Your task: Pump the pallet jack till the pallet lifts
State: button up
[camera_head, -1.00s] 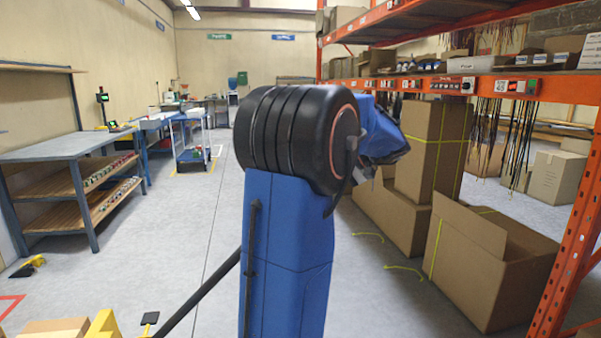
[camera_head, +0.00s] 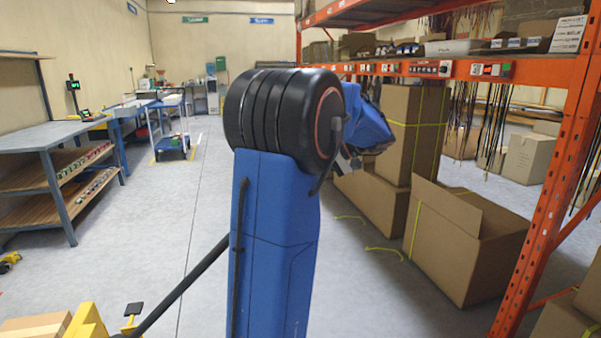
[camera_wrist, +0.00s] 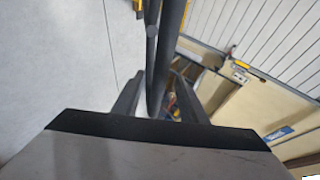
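The yellow pallet jack (camera_head: 88,322) shows only in part at the bottom left of the head view. A small black pedal on a yellow stem (camera_head: 133,312) stands beside it. The jack's long black handle (camera_head: 185,285) slopes up to the right and passes behind my blue arm. In the wrist view a dark bar (camera_wrist: 166,55), seemingly the handle, runs between the two fingers of my gripper (camera_wrist: 158,78). The fingers sit close on either side of it; contact is unclear. The pallet's underside and forks are out of view.
A cardboard box (camera_head: 38,325) sits at the bottom left. A grey workbench (camera_head: 50,136) stands on the left. The orange rack (camera_head: 550,190) and open cartons (camera_head: 465,250) stand close on the right. A blue cart (camera_head: 172,140) is farther back; the aisle floor before it is clear.

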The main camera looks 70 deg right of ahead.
jog(key=v, duration=1.7)
jog(key=shift+s, duration=0.15)
jog(key=shift+r, duration=0.15)
